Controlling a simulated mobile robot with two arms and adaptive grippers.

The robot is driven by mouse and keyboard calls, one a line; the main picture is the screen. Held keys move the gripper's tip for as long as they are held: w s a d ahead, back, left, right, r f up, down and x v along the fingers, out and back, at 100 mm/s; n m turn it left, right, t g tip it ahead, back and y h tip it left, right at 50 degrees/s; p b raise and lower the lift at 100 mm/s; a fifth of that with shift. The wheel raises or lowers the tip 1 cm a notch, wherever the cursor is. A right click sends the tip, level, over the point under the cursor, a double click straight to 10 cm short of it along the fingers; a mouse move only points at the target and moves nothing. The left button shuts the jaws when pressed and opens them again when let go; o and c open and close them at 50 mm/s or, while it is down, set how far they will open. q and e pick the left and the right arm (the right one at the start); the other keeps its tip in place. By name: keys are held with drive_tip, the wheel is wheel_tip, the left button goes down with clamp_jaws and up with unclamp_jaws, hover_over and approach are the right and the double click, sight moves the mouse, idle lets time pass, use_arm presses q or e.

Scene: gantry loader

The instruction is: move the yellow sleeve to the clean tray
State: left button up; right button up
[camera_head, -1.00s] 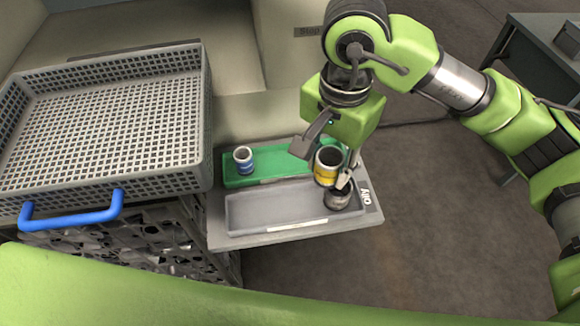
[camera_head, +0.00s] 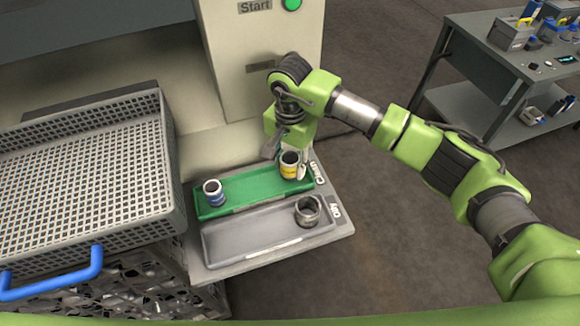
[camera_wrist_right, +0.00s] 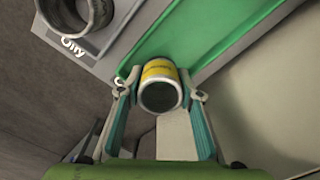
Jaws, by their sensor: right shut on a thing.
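The yellow sleeve (camera_head: 289,166), a grey ring with a yellow band, is at the right end of the green clean tray (camera_head: 245,188). My right gripper (camera_head: 287,163) is shut on it. In the right wrist view the sleeve (camera_wrist_right: 159,85) sits between both fingers, at the edge of the green tray (camera_wrist_right: 205,40). I cannot tell whether it touches the tray floor. My left gripper is not in view.
The grey oily tray (camera_head: 255,239) lies in front of the green one, with a dark metal sleeve (camera_head: 307,210) at its right end. A grey mesh basket (camera_head: 165,150) with a blue handle stands at left. A machine panel with a green button (camera_head: 292,4) rises behind.

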drive_tip(key=shift+s+f+p, duration=0.1)
drive_tip(key=shift+f+p, duration=0.25)
drive_tip(key=shift+f, duration=0.6)
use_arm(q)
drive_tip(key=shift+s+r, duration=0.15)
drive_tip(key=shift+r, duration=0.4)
use_arm(e)
drive_tip(key=shift+f, duration=0.1)
drive_tip(key=shift+f, duration=0.15)
drive_tip(key=o, duration=1)
drive_tip(key=shift+b, duration=0.3)
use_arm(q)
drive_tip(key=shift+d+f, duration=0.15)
use_arm(e)
drive_tip(key=shift+o, duration=0.2)
